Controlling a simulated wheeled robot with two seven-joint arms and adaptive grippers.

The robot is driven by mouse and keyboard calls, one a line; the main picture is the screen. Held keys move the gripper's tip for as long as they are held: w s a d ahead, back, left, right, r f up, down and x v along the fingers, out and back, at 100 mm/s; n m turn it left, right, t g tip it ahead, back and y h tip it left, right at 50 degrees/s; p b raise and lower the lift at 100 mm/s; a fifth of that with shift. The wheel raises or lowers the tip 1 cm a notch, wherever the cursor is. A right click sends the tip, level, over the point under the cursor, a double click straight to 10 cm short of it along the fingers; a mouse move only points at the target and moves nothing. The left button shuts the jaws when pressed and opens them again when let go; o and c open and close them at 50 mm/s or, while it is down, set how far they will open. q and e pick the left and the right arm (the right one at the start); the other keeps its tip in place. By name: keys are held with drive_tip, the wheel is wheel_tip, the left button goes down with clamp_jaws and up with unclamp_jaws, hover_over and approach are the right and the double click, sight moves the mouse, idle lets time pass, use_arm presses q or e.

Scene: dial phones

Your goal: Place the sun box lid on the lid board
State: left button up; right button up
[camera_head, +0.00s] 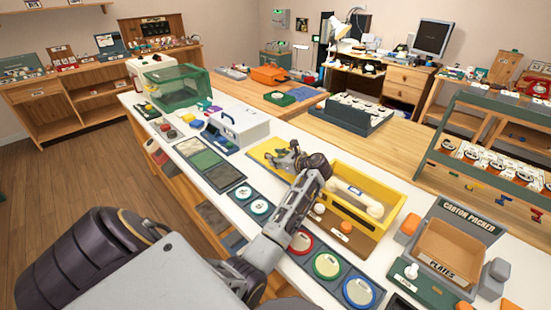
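A yellow open-topped box (389,226) stands on the white counter right of centre, with a white, rounded object (352,199) in it. A flat yellow panel (262,148) lies on the counter just behind and left of the box; I cannot tell whether it is the sun box lid or the lid board. My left gripper (284,158) is over this panel, its fingers pointing left. The fingers are small and dark here, so I cannot tell whether they are open or on anything. My forearm hides part of the box's left side. My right gripper is not in view.
A white case (238,128) and dark panels (208,162) lie left of the gripper. Round coloured dials (327,265) line the front edge. A cardboard carton (447,250) in a grey holder stands at the right. A grey tray (352,112) stands on the wooden table behind.

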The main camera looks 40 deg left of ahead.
use_arm(q)
drive_tip(key=v, duration=0.4)
drive_tip(key=shift+d+r, duration=0.1)
drive_tip(key=shift+d, duration=0.2)
drive_tip(key=v, duration=0.5)
drive_tip(key=shift+d+r+p, duration=0.1)
drive_tip(key=shift+d+p, duration=0.05)
drive_tip(key=shift+p, duration=0.25)
drive_tip(key=shift+s+d+r, duration=0.1)
drive_tip(key=shift+d+r, duration=0.05)
drive_tip(key=shift+d, duration=0.25)
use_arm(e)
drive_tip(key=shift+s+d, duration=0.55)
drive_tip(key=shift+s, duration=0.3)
